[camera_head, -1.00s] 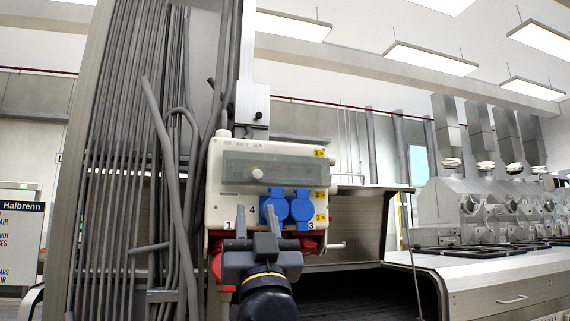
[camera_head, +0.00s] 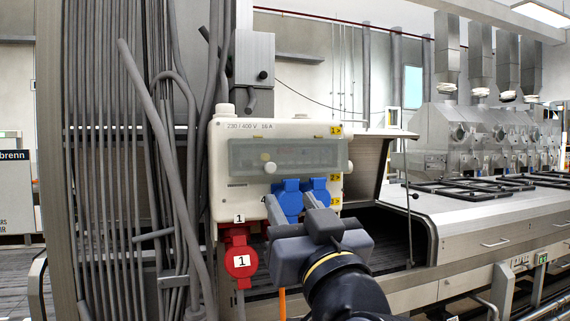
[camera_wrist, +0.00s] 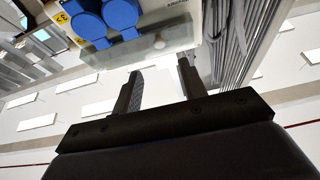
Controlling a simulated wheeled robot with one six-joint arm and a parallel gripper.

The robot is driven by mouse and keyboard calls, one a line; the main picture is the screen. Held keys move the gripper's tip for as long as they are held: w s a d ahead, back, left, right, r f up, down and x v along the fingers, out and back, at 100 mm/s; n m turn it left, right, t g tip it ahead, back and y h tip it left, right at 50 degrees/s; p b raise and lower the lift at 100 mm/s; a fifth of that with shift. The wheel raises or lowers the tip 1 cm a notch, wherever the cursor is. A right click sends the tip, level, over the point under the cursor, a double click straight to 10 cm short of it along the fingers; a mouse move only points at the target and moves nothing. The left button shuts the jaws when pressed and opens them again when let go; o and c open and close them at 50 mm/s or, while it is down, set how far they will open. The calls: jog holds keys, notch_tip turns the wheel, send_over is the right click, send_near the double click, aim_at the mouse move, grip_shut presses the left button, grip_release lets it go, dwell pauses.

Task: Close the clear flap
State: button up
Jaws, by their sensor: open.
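The clear flap (camera_head: 305,155) is a see-through strip with a pale knob, on the upper front of a cream socket box (camera_head: 225,190). Its right end reaches past the box's edge, so it seems to stand out from the front; how far is hard to tell. In the wrist view the flap (camera_wrist: 172,42) and its knob lie beyond my fingertips. My gripper (camera_head: 295,203) is open and empty, below the flap in the head view, in front of the blue sockets. It also shows in the wrist view (camera_wrist: 160,67). I see no contact with the flap.
Two blue socket lids (camera_head: 288,196) sit under the flap, partly behind my fingers. A red socket (camera_head: 240,262) hangs below the box. Thick grey cables (camera_head: 150,120) run at the left. A metal machine (camera_head: 490,222) stands at the right.

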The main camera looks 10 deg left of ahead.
aim_at(271, 169)
jog(key=p+x, duration=0.1)
jog(key=x, duration=0.8)
jog(key=shift+w+a+r+p, duration=0.2)
jog(key=shift+w+p, duration=0.1)
jog(key=shift+p, duration=0.05)
jog(key=shift+c, duration=0.6)
grip_shut()
